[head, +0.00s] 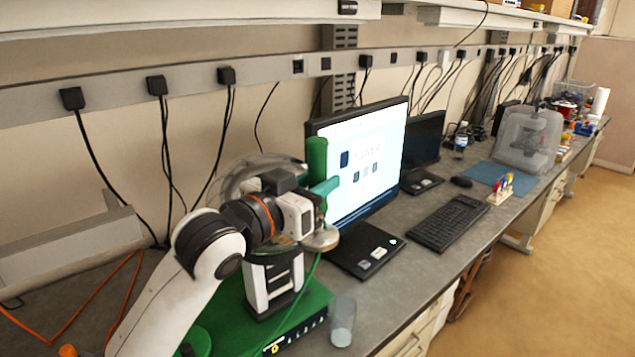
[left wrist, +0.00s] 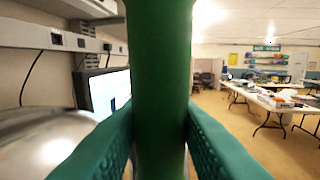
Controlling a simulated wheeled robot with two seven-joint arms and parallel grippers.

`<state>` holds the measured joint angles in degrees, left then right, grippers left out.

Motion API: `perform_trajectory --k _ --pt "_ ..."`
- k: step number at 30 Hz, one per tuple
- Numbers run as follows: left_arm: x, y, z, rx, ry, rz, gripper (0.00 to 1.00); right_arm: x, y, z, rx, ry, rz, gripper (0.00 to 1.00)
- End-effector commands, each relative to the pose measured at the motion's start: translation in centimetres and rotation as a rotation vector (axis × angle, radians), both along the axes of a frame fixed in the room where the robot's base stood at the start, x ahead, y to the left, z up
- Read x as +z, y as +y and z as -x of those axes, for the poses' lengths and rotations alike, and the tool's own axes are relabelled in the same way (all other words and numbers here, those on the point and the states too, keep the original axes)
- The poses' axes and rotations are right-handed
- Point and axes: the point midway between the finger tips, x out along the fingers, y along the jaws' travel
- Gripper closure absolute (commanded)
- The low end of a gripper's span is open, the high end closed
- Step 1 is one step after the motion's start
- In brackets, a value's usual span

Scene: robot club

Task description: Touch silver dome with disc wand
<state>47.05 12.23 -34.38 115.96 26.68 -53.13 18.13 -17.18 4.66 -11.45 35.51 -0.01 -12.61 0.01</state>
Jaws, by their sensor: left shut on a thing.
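The disc wand has a thick green handle (head: 317,155), which stands upright in my left gripper (head: 326,188). The teal fingers are shut on the handle, and it also fills the middle of the left wrist view (left wrist: 160,80). A flat silver disc (head: 325,240) shows below the gripper, apparently the wand's lower end. The shiny silver dome (head: 238,182) is mostly hidden behind my left wrist in the head view. Its curved surface (left wrist: 45,140) is at the lower left in the left wrist view. I cannot tell whether disc and dome touch. My right gripper is out of view.
A black and white column (head: 268,284) stands on a green base (head: 290,320) under the dome. A clear cup (head: 343,318) stands right of it. A lit monitor (head: 365,160) is close behind the wand. A keyboard (head: 450,222) lies further right on the grey bench.

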Motion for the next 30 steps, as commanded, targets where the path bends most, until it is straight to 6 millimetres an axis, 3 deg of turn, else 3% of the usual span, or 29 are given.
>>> perform_trajectory --k 11,30 --pt "0.2 -0.1 0.1 0.003 -0.004 -0.001 1.0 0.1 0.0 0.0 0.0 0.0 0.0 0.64" --pt "0.1 -3.2 4.3 -0.001 -0.001 0.001 1.0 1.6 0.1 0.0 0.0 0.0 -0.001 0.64"
